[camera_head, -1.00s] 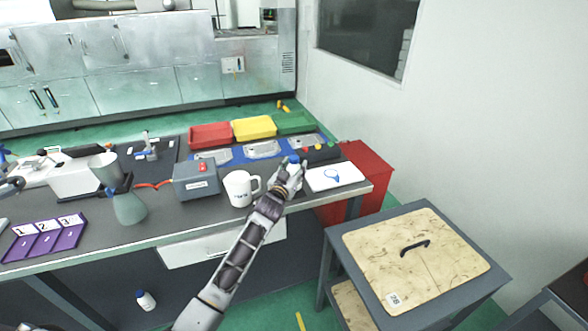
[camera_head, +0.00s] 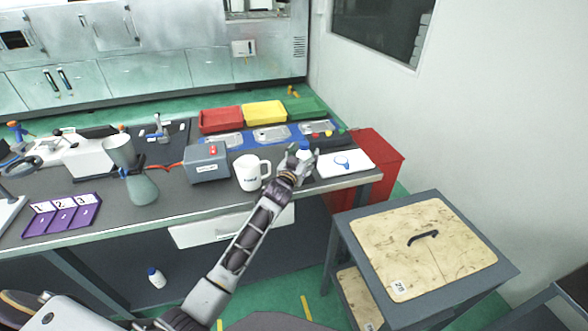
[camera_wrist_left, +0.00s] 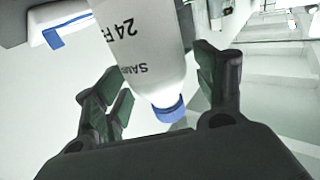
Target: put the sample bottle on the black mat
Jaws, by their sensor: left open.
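The sample bottle (camera_wrist_left: 150,50) is white with a blue cap and dark printed letters. It fills the middle of the left wrist view, upside down in that picture, between the spread fingers of my left gripper (camera_wrist_left: 160,95). In the head view my left gripper (camera_head: 300,157) is open at the table's right part, between the mug and a white board, and mostly hides the bottle. I cannot tell if a finger touches it. The black mat (camera_head: 178,139) lies at the back left of the table, with a small blue-and-grey device on it. My right gripper is out of view.
A white mug (camera_head: 252,174) stands just left of my left gripper. A white board (camera_head: 346,163) lies right. Red, yellow and green bins (camera_head: 264,112) stand behind. Another blue-capped bottle (camera_head: 155,278) is on the floor.

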